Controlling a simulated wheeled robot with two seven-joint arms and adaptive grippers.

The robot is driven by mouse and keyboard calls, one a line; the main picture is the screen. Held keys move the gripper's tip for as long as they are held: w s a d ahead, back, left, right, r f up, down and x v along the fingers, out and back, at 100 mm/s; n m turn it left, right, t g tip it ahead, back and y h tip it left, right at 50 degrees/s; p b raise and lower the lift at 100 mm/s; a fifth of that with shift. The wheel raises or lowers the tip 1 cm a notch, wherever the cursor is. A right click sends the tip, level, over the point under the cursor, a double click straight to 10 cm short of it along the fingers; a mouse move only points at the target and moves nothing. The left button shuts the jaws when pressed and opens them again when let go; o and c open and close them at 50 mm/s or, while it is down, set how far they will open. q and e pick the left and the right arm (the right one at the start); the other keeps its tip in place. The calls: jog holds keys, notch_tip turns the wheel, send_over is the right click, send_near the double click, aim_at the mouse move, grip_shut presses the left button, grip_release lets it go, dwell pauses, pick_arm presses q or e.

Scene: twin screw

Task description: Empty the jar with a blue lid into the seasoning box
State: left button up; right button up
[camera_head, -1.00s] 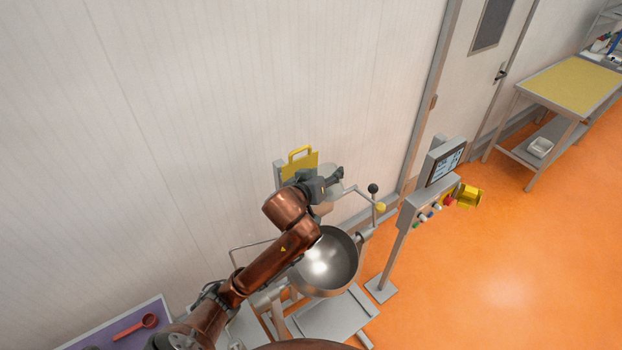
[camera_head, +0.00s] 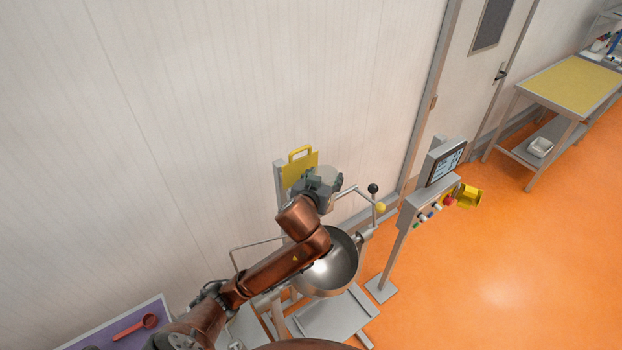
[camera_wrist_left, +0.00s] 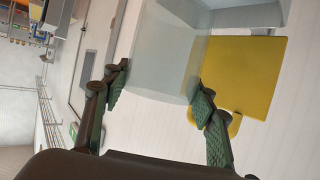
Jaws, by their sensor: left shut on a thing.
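My left gripper (camera_head: 330,184) is high beside the wall, above and behind the steel bowl. In the left wrist view its fingers (camera_wrist_left: 160,88) are shut on a clear, pale jar (camera_wrist_left: 165,45), one finger on each side. No blue lid shows on the visible part of the jar, and its contents cannot be made out. My right gripper is out of view.
A steel bowl (camera_head: 338,268) on a stand lies below my left forearm. A lever with a yellow knob (camera_head: 380,208) and a control post with a screen (camera_head: 447,163) stand to the right. A purple-topped surface (camera_head: 120,335) is at lower left. Orange floor is free at right.

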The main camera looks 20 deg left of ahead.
pick_arm(q)
jog(key=shift+r, duration=0.1)
jog(key=shift+r, duration=1.45)
